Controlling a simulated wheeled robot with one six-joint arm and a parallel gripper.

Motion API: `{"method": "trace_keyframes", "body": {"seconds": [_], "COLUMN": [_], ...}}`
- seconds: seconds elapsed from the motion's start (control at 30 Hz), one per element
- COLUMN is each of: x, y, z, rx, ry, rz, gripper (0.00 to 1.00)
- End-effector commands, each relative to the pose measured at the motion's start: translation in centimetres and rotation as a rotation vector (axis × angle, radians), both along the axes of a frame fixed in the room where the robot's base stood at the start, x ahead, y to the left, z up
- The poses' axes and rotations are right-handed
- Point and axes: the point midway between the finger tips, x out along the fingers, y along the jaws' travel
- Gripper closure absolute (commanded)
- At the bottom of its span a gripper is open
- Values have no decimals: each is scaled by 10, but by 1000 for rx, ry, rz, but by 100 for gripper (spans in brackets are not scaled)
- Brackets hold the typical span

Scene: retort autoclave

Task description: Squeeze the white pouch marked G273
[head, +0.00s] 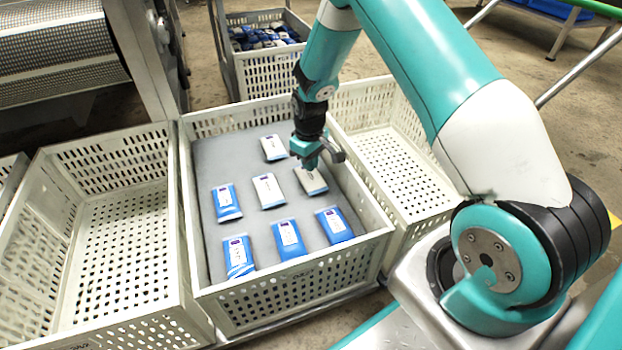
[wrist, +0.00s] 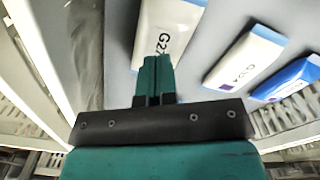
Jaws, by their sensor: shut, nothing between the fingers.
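A white pouch (wrist: 172,22) with a label starting "G2" lies in the wrist view just beyond my fingertips; the rest of its mark is hidden behind them. It appears to be the white pouch (head: 314,183) under my gripper in the head view. My gripper (head: 313,166) points down over this pouch, shut with nothing held. The shut fingers also show in the wrist view (wrist: 155,62). I cannot tell whether they touch the pouch.
The pouch lies on a grey sheet (head: 205,165) inside a white crate (head: 290,310). Beside it lie white pouches (head: 268,190) (head: 273,148) and several blue-and-white ones (head: 289,239). Empty crates stand left (head: 125,240) and right (head: 395,160). Another crate (head: 270,75) behind holds dark blue packs.

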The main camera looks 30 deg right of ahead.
Motion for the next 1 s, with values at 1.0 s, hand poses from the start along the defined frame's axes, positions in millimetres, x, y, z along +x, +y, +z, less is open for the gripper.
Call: {"method": "trace_keyframes", "body": {"seconds": [1.0], "x": [0], "y": [0], "z": [-22], "rx": [0], "ry": [0], "rz": [0], "gripper": [100]}}
